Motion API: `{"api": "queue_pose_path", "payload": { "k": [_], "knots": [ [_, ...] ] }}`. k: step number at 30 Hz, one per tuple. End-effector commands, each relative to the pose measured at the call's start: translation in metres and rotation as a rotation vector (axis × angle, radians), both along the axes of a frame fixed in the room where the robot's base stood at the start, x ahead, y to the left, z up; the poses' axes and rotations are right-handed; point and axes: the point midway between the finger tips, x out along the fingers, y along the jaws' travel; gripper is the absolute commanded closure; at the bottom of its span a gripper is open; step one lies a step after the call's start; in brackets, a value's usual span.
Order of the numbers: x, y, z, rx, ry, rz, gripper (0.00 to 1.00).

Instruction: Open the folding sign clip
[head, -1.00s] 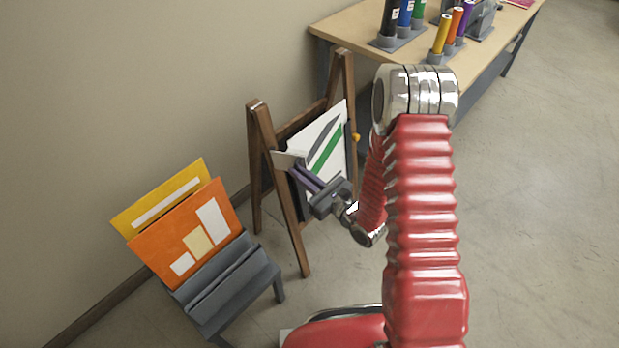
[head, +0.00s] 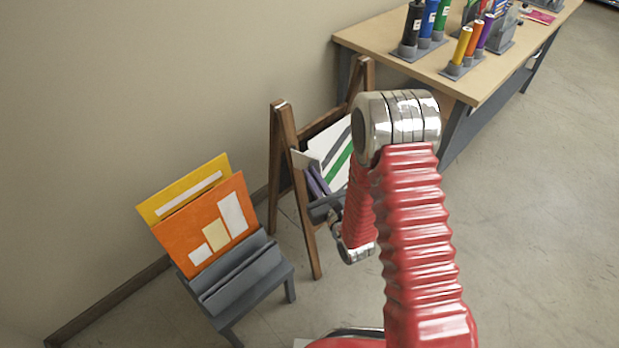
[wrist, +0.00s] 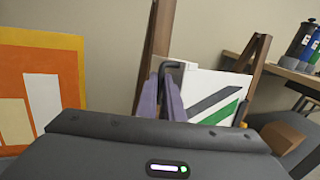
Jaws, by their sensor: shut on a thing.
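The folding sign is a dark wooden A-frame (head: 288,140) holding a white panel (head: 337,148) with green and dark stripes; the panel also shows in the wrist view (wrist: 215,88). A dark hooked bar (wrist: 163,72), which looks like the clip, stands at the panel's left edge beside a wooden leg. My gripper (head: 311,170) reaches the panel's left edge, its purple fingers pointing up and left. In the wrist view my gripper (wrist: 160,85) is shut on the dark bar, one finger on each side. The clip's lower part is hidden between the fingers.
A grey rack (head: 240,275) with an orange board (head: 205,225) and a yellow board (head: 185,185) stands left of the sign. A workbench (head: 395,65) with several coloured cylinders is behind right. Open floor (head: 540,200) lies to the right.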

Motion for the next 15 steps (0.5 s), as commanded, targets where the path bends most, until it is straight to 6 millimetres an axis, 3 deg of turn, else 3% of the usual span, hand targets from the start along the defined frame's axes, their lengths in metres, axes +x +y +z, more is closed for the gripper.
{"api": "queue_pose_path", "payload": {
  "k": [10,11,15],
  "knots": [
    [-0.0049,0.0083,-0.0030,-0.004,0.007,0.016,1.00],
    [-0.0051,0.0086,-0.0030,-0.004,0.007,0.017,0.91],
    [-0.0052,0.0097,-0.0024,-0.004,0.006,0.018,0.81]
  ]
}}
